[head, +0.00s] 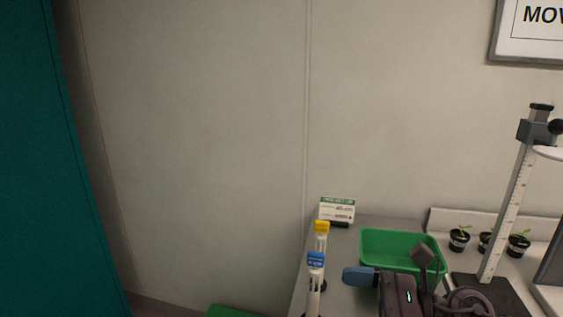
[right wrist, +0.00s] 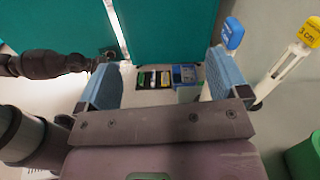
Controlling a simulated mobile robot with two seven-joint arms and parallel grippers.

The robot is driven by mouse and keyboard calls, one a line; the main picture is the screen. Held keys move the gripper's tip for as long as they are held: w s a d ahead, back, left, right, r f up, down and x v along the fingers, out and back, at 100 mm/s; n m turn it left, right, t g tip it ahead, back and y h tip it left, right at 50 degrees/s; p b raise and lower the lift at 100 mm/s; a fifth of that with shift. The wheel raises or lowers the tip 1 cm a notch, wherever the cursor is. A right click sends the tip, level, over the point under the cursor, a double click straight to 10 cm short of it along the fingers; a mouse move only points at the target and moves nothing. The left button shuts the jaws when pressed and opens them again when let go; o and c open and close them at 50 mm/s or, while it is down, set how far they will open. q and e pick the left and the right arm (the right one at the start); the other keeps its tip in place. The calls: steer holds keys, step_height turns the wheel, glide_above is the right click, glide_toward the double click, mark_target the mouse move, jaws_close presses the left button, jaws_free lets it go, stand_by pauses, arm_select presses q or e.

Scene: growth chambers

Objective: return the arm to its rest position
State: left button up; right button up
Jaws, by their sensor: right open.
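My right gripper (head: 362,277) is low in the head view, above the grey bench and just in front of the green bin. Only one blue finger shows clearly there, with the dark wrist to its right. In the right wrist view its two blue fingers stand wide apart, and the space between them (right wrist: 162,75) is empty. A dark arm link, likely my left arm, shows at the left of the right wrist view. My left gripper cannot be made out in either view.
A green bin (head: 373,237) sits on the bench. A yellow-topped marker (head: 322,228) and a blue-topped marker (head: 316,260) stand at the bench's left edge, near the gripper. A small box (head: 337,209), potted seedlings (head: 459,239) and a ruled stand (head: 507,200) are behind and right.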

steer(key=w+d+f+m+t+h, duration=0.1)
steer(key=d+m+t+h, duration=0.6)
steer(key=m, duration=0.8)
steer(key=w+d+f+m+t+h, duration=0.1)
steer(key=d+m+t+h, duration=0.3)
steer(key=m+t, duration=0.8)
steer(key=s+d+f+m+g+h, duration=0.6)
steer(key=f+m+g+h, duration=0.35)
steer(key=m, duration=0.65)
steer(key=s+f+m+g+y, duration=0.1)
steer(key=s+f+m+g, duration=0.45)
steer(key=s, duration=0.35)
steer(key=s+f+m+g+y, duration=0.1)
steer(key=s+f+m+g, duration=0.4)
steer(key=s, duration=0.4)
steer(key=w+f+n+t, duration=0.1)
steer(key=w+f+t, duration=0.2)
steer(key=f+t, duration=0.1)
steer(key=w+a+f+n+t, duration=0.1)
steer(key=w+f+t, duration=0.2)
steer(key=f, duration=0.4)
steer(key=shift+w+f+t+y, duration=0.15)
steer(key=shift+w+t+y, duration=0.15)
steer(key=shift+t+y, duration=0.25)
